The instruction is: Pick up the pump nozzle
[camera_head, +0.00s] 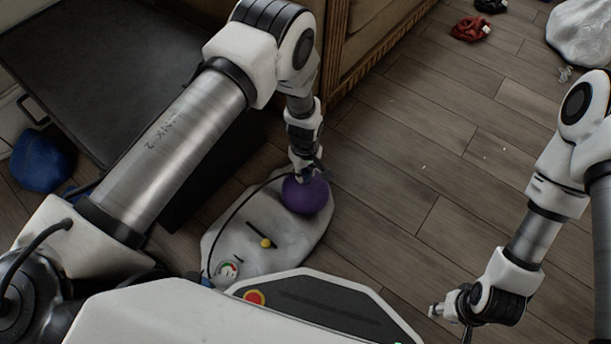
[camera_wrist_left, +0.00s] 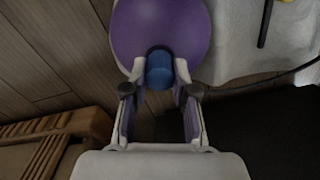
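I cannot tell for sure which part is the pump nozzle. A purple round object (camera_head: 306,196) sits at the sack's far right edge.
A round gauge (camera_head: 228,269) and a thin black hose lie by the sack. A dark slab (camera_head: 120,70) and a wooden cabinet (camera_head: 365,45) stand behind. A blue object (camera_head: 42,160) is at the far left, a red item (camera_head: 470,28) at the back. The wooden floor at right is mostly clear.

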